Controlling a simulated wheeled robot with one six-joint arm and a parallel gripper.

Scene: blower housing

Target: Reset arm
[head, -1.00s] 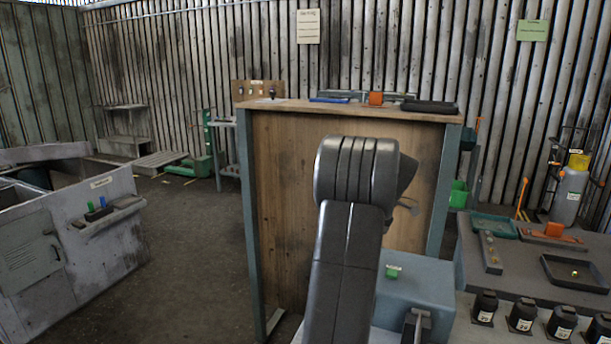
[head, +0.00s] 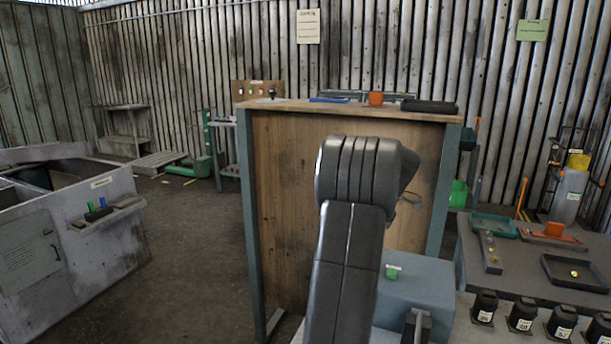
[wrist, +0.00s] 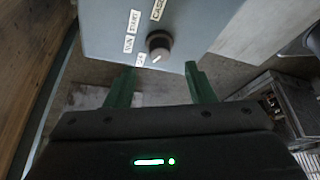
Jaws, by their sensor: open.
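My gripper (wrist: 158,70) shows in the wrist view as two green fingers, spread apart with nothing between them. A dark round knob (wrist: 158,44) with a pale pointer mark is just beyond the fingertips, on a blue-grey panel (wrist: 100,25). Small white labels sit beside the knob, one reading START. I cannot tell whether a finger touches the panel. In the head view my dark arm rises in the middle, and my gripper is hidden there. A blue-grey box (head: 425,290) with a green button (head: 392,271) stands right of my arm.
A tall wooden-sided bench (head: 290,200) stands close behind my arm, with an orange item (head: 376,99) and a black tray (head: 430,107) on top. A dark table (head: 530,270) with trays and several black containers is at right. A grey cabinet (head: 80,245) is at left; floor between is clear.

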